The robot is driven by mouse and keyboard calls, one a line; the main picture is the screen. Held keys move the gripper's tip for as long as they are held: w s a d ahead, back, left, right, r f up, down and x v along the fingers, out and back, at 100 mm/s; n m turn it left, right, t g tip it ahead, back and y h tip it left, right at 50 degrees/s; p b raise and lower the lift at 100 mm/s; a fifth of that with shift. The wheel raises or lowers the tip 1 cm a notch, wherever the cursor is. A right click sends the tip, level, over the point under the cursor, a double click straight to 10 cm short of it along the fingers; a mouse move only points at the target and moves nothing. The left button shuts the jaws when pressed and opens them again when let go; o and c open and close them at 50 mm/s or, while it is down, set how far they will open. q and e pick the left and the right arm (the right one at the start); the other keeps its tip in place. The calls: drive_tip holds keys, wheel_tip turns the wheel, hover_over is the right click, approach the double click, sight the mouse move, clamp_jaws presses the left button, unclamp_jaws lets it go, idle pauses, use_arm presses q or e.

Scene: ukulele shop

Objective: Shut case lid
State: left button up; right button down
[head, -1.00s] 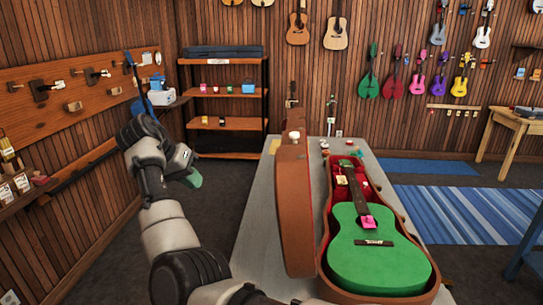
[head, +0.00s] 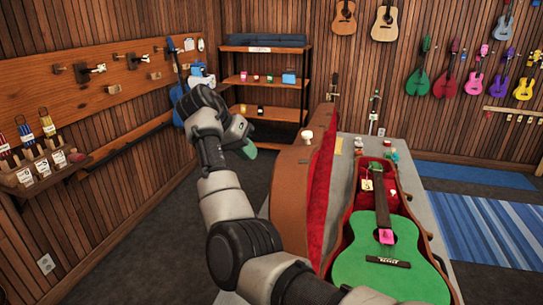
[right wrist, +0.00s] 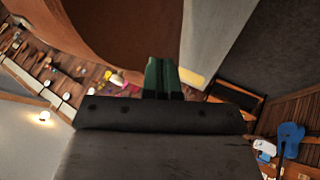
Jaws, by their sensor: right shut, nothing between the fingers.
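A brown guitar case (head: 436,262) lies on the grey counter in the head view. A green ukulele (head: 385,258) lies inside it. The case lid (head: 288,195) stands up, open, along the left side, and its red lining (head: 322,180) shows. My right gripper (head: 250,150) is shut and empty in the air, left of the lid. In the right wrist view its green fingertips (right wrist: 161,75) are together, close to the brown lid (right wrist: 140,35); I cannot tell whether they touch. My left gripper is not in view.
The grey counter (head: 400,150) extends behind the case, with small items at its far end. A shelf rack (head: 262,85) stands at the back. A wooden board with hooks (head: 100,80) is on the left wall. The floor left of the lid is clear.

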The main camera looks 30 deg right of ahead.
use_arm(q)
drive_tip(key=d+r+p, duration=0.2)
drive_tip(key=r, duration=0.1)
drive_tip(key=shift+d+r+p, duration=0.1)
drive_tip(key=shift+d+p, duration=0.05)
drive_tip(key=shift+p, duration=0.25)
use_arm(e)
drive_tip(key=s+d+f, duration=0.1)
drive_tip(key=s+d, duration=0.2)
drive_tip(key=d, duration=0.2)
drive_tip(key=shift+s+f, duration=0.25)
drive_tip(key=shift+f, duration=0.1)
